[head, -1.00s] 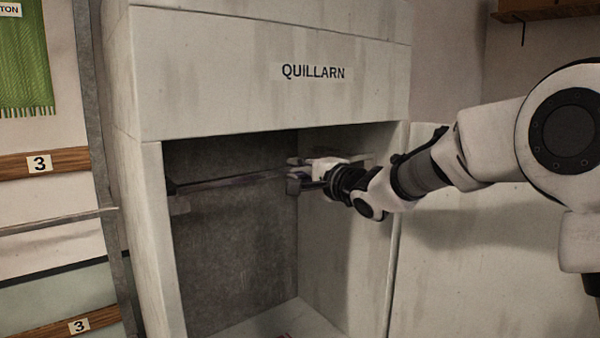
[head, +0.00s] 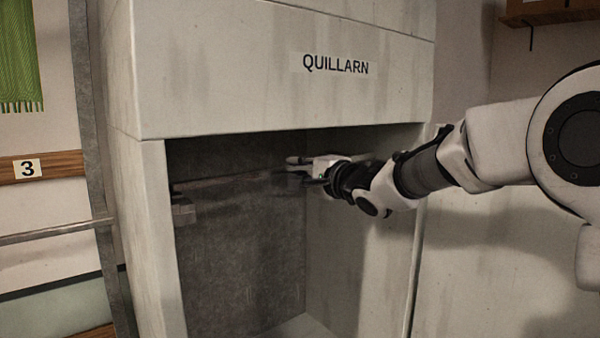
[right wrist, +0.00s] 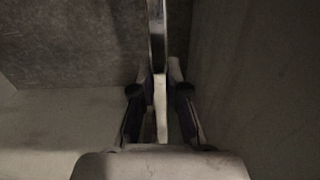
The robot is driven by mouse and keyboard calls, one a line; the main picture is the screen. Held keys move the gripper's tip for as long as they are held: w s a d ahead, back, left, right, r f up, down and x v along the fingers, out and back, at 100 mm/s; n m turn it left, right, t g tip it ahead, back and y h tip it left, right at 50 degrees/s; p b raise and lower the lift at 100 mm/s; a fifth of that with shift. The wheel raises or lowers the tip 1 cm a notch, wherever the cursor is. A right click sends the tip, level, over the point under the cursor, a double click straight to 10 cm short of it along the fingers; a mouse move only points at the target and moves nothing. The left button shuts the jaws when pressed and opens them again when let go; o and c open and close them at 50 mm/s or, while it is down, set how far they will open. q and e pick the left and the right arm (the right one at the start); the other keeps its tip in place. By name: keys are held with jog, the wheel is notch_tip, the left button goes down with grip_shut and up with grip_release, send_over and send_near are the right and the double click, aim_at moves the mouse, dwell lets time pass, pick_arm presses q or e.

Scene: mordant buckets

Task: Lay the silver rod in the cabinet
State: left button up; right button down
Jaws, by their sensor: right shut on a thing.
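The cabinet (head: 152,240) is a pale open box labelled QUILLARN, with a dark back wall inside. My right gripper (head: 300,172) is inside its upper part, near the right wall, shut on the silver rod. The silver rod (head: 240,181) reaches left from the gripper across the opening, roughly level, looking dim and blurred. Its left end is close to a small grey bracket (head: 183,210) at the left wall; I cannot tell whether they touch. In the right wrist view the rod (right wrist: 157,35) runs between the fingers (right wrist: 156,85). My left gripper is not in view.
Left of the cabinet are a grey post (head: 92,150), a horizontal rail (head: 55,232), a shelf edge marked 3 (head: 50,169) and a green cloth (head: 20,60). A wooden shelf (head: 550,12) hangs at the upper right. The cabinet's lower space looks clear.

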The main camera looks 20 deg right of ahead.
jog(key=shift+w+a, duration=0.1)
jog(key=shift+w, duration=0.15)
jog(key=shift+s+a+f, duration=0.1)
jog(key=shift+f, duration=0.7)
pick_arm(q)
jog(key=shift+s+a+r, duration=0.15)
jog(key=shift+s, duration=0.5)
pick_arm(e)
jog(key=shift+f, duration=0.2)
